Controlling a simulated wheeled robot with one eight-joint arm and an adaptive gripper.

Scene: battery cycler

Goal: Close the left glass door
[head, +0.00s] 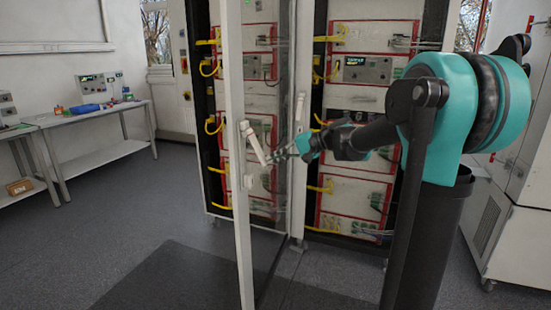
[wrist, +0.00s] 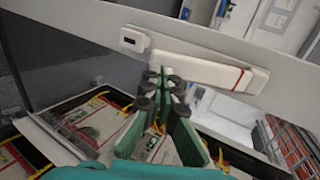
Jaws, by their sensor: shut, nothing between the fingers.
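The left glass door (head: 238,200) stands open, swung out from the cabinet, with its white frame edge toward me in the head view. Its pale frame crosses the wrist view (wrist: 70,12) diagonally. The white door handle (head: 254,143) is tilted out from the frame; in the wrist view the handle (wrist: 205,70) has a thin red line near its right end. My gripper (head: 276,157) is shut and empty, to the right of the door frame beside the handle's lower end. In the wrist view its fingertips (wrist: 165,80) overlap the handle's left part; contact cannot be told.
The cabinet holds red-edged modules (head: 365,70) with yellow cables. A bench (head: 95,115) with instruments stands at the left wall. A white cabinet (head: 515,240) is at the right. The grey floor (head: 130,220) left of the door is clear.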

